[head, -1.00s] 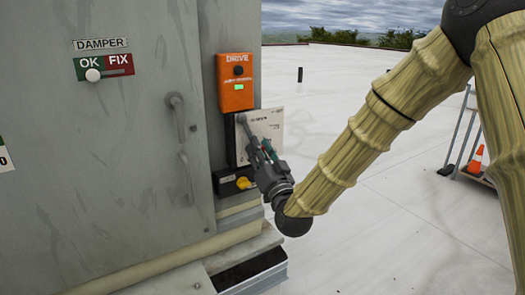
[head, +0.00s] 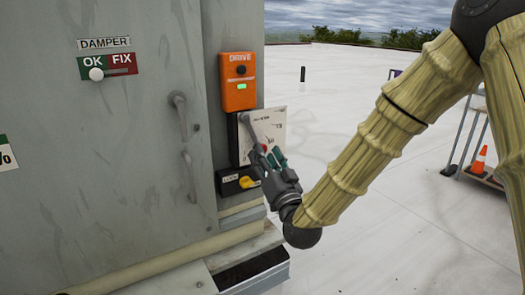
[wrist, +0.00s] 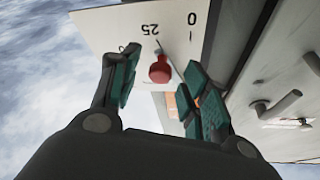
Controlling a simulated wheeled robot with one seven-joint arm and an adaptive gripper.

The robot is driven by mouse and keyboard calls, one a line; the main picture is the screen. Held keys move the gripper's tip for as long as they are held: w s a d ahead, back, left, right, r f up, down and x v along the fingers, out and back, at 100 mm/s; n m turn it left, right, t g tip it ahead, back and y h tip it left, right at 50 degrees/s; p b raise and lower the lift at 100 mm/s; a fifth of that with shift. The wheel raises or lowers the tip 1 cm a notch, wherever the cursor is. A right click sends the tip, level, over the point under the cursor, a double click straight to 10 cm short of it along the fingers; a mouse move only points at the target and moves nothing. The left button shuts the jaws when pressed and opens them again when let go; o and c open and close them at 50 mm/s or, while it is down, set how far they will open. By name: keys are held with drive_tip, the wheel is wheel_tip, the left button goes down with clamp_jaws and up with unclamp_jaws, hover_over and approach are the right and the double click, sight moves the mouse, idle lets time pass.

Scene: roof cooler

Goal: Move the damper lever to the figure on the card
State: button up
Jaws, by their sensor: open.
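The damper lever is a grey bar that runs down and right from its pivot across a white scale plate (head: 273,123). Its red knob (head: 264,148) is at the lower end. In the wrist view the knob (wrist: 160,70) sits between the two spread fingers of my gripper (wrist: 160,88), with gaps on both sides. The plate (wrist: 178,20) shows 25 and 0 upside down there; another figure is partly hidden by the left finger. My gripper (head: 269,158) is open at the knob in the head view.
An orange drive box (head: 238,82) with a green light is above the lever. A black box with a yellow knob (head: 247,181) is just below, close to my gripper. Door handles (head: 180,115) project at left. Open roof lies to the right.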

drive_tip(key=v, duration=0.9)
drive_tip(key=s+d+f+g+h+p, duration=0.1)
drive_tip(key=s+d+f+g, duration=0.2)
drive_tip(key=f, duration=0.8)
drive_tip(key=s+d+f+g+h, duration=0.1)
drive_tip(key=s+f+g+h, duration=0.2)
drive_tip(key=f, duration=0.8)
drive_tip(key=s+d+f+g+p, duration=0.1)
drive_tip(key=s+d+f+g, duration=0.3)
drive_tip(key=f, duration=0.8)
drive_tip(key=s+d+f+g+h, duration=0.1)
drive_tip(key=s+d+f+g, duration=0.2)
drive_tip(key=s, duration=0.6)
drive_tip(key=s+d+f+g+h+p, duration=0.1)
drive_tip(key=s+d+f+g, duration=0.2)
drive_tip(key=s+f, duration=0.5)
drive_tip(key=s+d+f+g+h, duration=0.2)
drive_tip(key=s+d+f+g, duration=0.1)
drive_tip(key=s, duration=0.8)
wheel_tip(320, 180, down, 3)
drive_tip(key=shift+d+r+g+p, duration=0.25)
drive_tip(key=shift+d+g+p, duration=0.15)
drive_tip(key=shift+g, duration=0.5)
drive_tip(key=shift+w, duration=0.1)
